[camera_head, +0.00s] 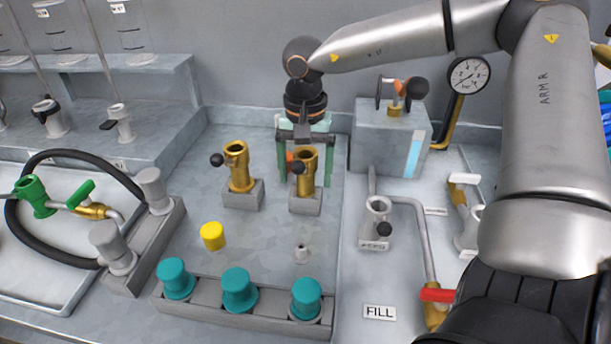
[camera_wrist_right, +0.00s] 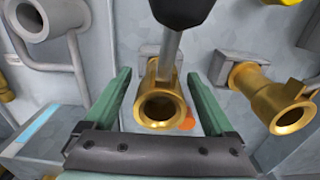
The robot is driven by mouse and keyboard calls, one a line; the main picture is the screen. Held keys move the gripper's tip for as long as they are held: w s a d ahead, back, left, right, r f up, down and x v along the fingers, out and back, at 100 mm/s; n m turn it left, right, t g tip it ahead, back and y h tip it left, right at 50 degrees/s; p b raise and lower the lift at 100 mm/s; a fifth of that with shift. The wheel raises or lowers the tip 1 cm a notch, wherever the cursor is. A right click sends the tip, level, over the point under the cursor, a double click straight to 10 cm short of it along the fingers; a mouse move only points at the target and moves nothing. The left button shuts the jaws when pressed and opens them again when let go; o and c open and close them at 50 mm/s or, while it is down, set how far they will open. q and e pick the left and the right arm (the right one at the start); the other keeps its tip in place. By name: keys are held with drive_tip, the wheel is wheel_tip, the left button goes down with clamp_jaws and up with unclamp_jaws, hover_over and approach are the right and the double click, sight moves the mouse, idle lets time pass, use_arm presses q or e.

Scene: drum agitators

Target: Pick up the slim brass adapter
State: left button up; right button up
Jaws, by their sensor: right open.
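Two similar brass adapters, each with a black-knobbed lever, stand upright on small grey blocks: a left one (camera_head: 238,168) and a right one (camera_head: 306,178) in the head view. I cannot tell surely which is the slim one. My right gripper (camera_head: 305,160) is open, with green fingers pointing down, at the right adapter. In the wrist view the fingers of this gripper (camera_wrist_right: 158,76) lie on either side of that adapter (camera_wrist_right: 161,104), with gaps on both sides. The other adapter (camera_wrist_right: 276,100) is outside them, to the right. My left gripper is not in view.
A rack (camera_head: 205,298) with teal caps is nearer. A grey box (camera_head: 388,138) and a gauge (camera_head: 469,75) are at right.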

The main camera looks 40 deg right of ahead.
drive_tip(key=shift+f, duration=0.65)
clamp_jaws()
